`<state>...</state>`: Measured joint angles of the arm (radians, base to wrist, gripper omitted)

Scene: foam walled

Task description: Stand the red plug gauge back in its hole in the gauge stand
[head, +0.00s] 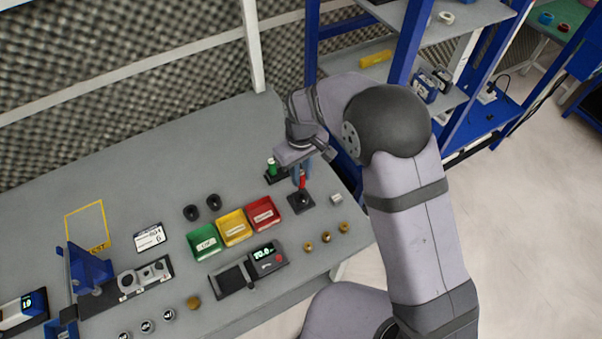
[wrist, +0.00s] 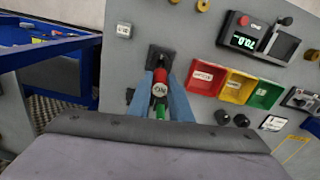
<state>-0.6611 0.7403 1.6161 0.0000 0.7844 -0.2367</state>
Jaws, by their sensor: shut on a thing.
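The red plug gauge (head: 302,183) is upright between the blue fingers of my gripper (head: 301,174), which are shut on it. In the wrist view my gripper (wrist: 161,80) has one finger on each side of the red gauge (wrist: 159,89), whose pale labelled end faces the camera. The dark gauge stand (head: 301,203) is directly below the gauge; it also shows in the wrist view (wrist: 160,56). The gauge's lower end is at or just over the stand; I cannot tell whether it is in the hole.
A green gauge (head: 271,166) stands on a second dark base behind. Red (head: 263,213), yellow and green trays lie left of the stand. A small pale block (head: 336,199) and brass pieces (head: 326,237) lie to the right and front. A blue-framed shelf rises behind my arm.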

